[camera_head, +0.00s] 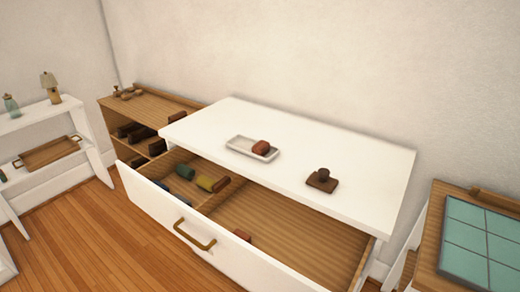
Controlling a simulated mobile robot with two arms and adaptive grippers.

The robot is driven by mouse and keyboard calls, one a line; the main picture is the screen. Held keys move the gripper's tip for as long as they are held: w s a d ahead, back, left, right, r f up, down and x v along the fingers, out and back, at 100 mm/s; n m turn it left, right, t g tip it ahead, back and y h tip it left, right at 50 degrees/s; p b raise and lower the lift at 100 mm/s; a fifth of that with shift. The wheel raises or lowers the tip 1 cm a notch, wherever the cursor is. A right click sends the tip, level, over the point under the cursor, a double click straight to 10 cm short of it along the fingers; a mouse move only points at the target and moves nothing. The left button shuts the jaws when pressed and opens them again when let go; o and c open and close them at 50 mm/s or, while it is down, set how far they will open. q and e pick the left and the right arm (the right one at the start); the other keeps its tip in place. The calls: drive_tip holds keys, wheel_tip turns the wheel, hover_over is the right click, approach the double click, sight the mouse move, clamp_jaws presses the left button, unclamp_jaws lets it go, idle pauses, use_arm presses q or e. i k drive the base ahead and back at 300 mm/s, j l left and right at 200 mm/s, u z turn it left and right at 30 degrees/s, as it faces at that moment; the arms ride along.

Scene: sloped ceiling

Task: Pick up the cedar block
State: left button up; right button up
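A small reddish-brown block (261,147) lies in a shallow white tray (236,143) on top of a white dresser (300,143). Another small reddish piece (243,235) lies inside the open drawer, near its front wall and partly hidden by it. I cannot tell from this view which of the two is the cedar block. Neither of my grippers is in view.
The drawer (295,227) is pulled out, with a brass handle (194,236) and several rolled items (207,182) at left. A dark knobbed object (321,180) sits on the dresser. A tiled-top cabinet (478,240) stands right, a wooden shelf (150,105) left.

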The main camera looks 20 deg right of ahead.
sight(261, 148)
drive_tip(key=i+j+z, duration=0.15)
drive_tip(key=i+j, duration=0.15)
drive_tip(key=i+j+z, duration=0.1)
drive_tip(key=i+j, duration=0.15)
drive_tip(key=j, duration=0.15)
drive_tip(key=i+j+z, duration=0.15)
drive_tip(key=j, duration=0.25)
drive_tip(key=i, duration=0.1)
